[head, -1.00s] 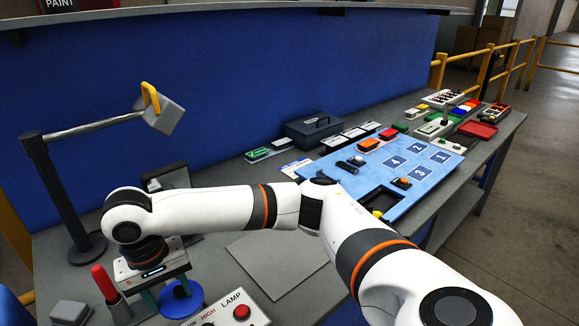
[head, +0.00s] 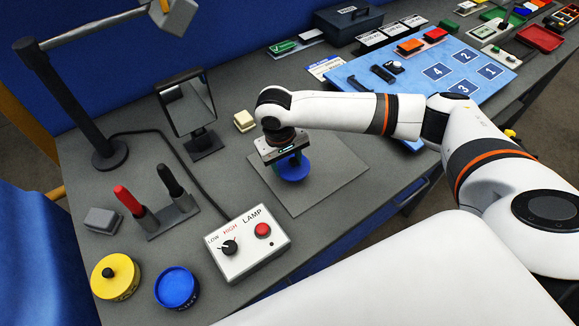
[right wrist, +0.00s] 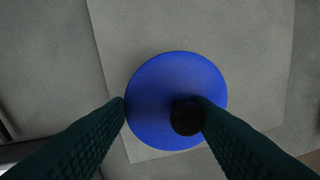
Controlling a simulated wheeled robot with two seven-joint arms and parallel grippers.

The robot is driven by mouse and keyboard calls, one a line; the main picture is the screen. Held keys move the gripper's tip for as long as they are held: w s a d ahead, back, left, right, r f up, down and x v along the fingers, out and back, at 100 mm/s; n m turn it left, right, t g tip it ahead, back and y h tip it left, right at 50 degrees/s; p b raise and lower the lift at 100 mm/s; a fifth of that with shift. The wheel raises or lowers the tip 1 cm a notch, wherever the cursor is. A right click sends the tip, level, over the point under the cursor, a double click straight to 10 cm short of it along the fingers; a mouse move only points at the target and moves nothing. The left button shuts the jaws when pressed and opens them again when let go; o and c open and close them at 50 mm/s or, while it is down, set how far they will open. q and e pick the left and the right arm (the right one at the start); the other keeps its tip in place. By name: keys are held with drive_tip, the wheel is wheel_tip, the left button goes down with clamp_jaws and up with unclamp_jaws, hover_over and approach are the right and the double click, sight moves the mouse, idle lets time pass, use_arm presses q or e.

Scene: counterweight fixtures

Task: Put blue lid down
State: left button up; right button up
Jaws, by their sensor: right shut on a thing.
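The blue lid (head: 294,170) is a round blue disc with a black knob (right wrist: 186,118). It hangs under my right gripper (head: 288,160), over the grey square mat (head: 318,188). In the right wrist view the lid (right wrist: 160,85) lies between and beyond the two dark fingers of the right gripper (right wrist: 162,106). The knob is at the right finger. The gripper is shut on the lid. I cannot tell whether the lid touches the mat. A blue round jar (head: 177,288) stands at the front left. My left gripper is not in view.
A lamp control box (head: 250,243) stands left of the mat, and a mirror (head: 188,105) and cream block (head: 244,121) behind it. A yellow jar (head: 115,276) and a pen stand (head: 168,212) are farther left. A blue numbered board (head: 425,75) lies at the back right.

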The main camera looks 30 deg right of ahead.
sight(286, 168)
wheel_tip(286, 168, down, 3)
drive_tip(key=shift+w+f, duration=0.1)
drive_tip(key=shift+f, duration=0.05)
drive_tip(key=shift+f+p, duration=0.3)
drive_tip(key=shift+f, duration=0.25)
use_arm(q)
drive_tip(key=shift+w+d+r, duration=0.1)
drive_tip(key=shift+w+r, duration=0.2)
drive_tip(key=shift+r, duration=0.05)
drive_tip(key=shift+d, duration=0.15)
use_arm(e)
drive_tip(key=o, duration=1.3)
drive_tip(key=shift+d+f, duration=0.1)
use_arm(q)
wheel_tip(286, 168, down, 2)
drive_tip(key=shift+b, duration=1.05)
use_arm(e)
drive_tip(key=r, duration=0.4)
drive_tip(key=a+r, duration=0.1)
drive_tip(key=r, duration=0.7)
drive_tip(key=shift+a+r, duration=0.15)
drive_tip(key=shift+a, duration=0.15)
